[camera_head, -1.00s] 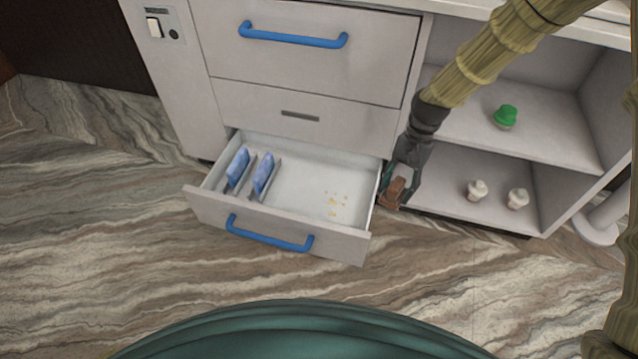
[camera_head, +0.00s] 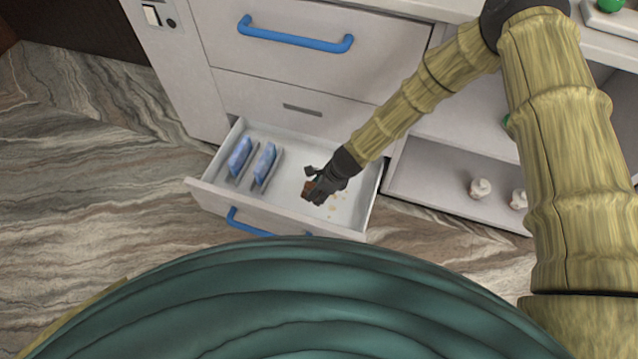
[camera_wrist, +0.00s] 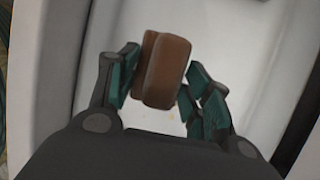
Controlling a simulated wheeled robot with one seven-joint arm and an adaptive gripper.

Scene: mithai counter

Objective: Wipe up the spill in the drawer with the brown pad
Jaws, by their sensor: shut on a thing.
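My gripper (camera_head: 314,190) is shut on the brown pad (camera_head: 308,189) and is over the right part of the open drawer (camera_head: 287,219). The wrist view shows the pad (camera_wrist: 165,70) between the two green-lined fingers, with the white drawer floor behind it. The spill (camera_head: 333,208) shows as a few yellowish crumbs on the drawer floor, just below and right of my gripper. Part of it is hidden by my gripper. I cannot tell whether the pad touches the floor.
Two blue packets (camera_head: 264,164) stand in holders at the drawer's left side. The closed upper drawer has a blue handle (camera_head: 294,36). Open shelves at the right hold white-topped items (camera_head: 480,187). The drawer walls bound the room around my gripper.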

